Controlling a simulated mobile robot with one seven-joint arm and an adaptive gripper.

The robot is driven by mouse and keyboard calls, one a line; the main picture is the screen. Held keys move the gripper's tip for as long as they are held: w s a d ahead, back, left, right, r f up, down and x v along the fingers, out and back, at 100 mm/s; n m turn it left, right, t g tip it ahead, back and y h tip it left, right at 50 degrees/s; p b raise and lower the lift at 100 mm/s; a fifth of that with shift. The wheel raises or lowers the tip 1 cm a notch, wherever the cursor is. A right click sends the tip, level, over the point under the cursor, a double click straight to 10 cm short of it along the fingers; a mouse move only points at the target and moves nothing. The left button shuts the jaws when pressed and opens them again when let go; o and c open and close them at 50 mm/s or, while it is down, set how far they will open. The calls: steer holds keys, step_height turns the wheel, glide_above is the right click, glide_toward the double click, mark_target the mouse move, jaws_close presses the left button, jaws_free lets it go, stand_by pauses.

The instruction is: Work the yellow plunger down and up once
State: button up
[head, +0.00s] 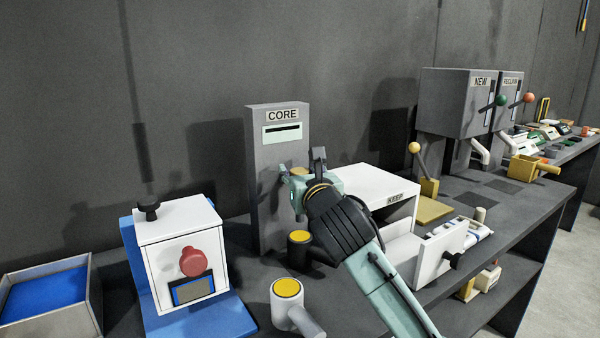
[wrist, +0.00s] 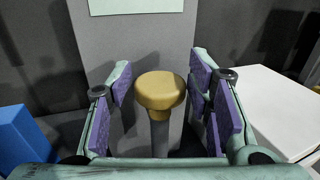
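The yellow plunger (wrist: 160,92) has a round mushroom-shaped knob on a grey shaft. It stands upright in front of the grey CORE housing (head: 265,190). In the head view its yellow top (head: 299,171) shows partly behind my gripper (head: 301,168). In the wrist view my gripper (wrist: 163,105) is open, with purple-padded fingers on the left and right of the knob. Gaps show on both sides, so the pads do not appear to touch it. The lower shaft is hidden by my gripper.
A black cylinder (head: 299,252) with a yellow top stands below my gripper. A yellow-topped grey cup (head: 291,306) is nearer the front. The white KEEP box (head: 375,184) is close on the right. A white box with a red knob (head: 193,261) stands left.

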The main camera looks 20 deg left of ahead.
stand_by(0.3)
steer(key=v, duration=1.2)
steer(key=shift+f, duration=0.1)
